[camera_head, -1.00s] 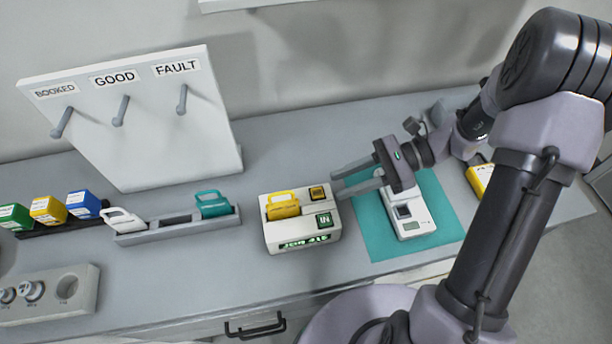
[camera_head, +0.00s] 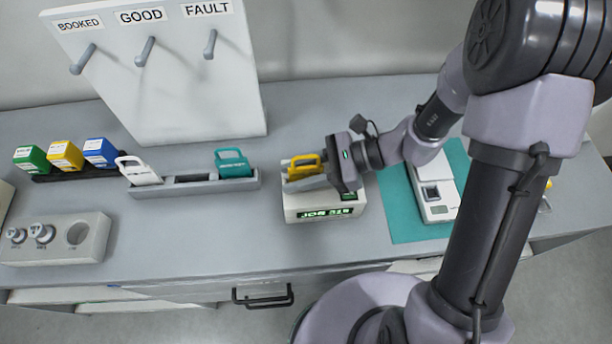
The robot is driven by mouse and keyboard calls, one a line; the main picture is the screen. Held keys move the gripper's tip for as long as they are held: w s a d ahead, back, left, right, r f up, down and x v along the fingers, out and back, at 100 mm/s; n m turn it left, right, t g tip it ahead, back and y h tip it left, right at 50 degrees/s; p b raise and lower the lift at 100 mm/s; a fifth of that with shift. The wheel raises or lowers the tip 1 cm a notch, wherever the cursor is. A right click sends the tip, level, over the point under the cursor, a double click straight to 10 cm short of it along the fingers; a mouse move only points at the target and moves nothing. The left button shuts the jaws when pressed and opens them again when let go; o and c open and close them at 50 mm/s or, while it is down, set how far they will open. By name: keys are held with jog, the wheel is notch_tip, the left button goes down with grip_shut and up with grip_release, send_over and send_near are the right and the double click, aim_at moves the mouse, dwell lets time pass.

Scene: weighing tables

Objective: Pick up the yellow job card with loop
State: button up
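The yellow job card with its loop (camera_head: 304,161) stands in a slot on top of the cream box (camera_head: 318,208), which has a green "JOB" label on its front. My gripper (camera_head: 303,174) reaches in from the right over this box, its fingers pointing left at the card. One grey finger crosses in front of the card's lower part. The other finger is mostly hidden, so I cannot tell whether the fingers touch the card. The gripper body covers the right part of the box top.
A grey rack (camera_head: 194,185) left of the box holds a white card (camera_head: 139,171) and a teal card (camera_head: 233,162). A white scale (camera_head: 436,200) stands on a teal mat (camera_head: 401,225) at right. A board with pegs (camera_head: 160,100) stands behind. Bare table lies in front of the rack.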

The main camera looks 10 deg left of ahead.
aim_at(294, 157)
grip_shut()
jog(key=shift+r, duration=0.1)
notch_tip(294, 157, up, 10)
jog(key=p, duration=0.3)
jog(key=shift+p, duration=0.4)
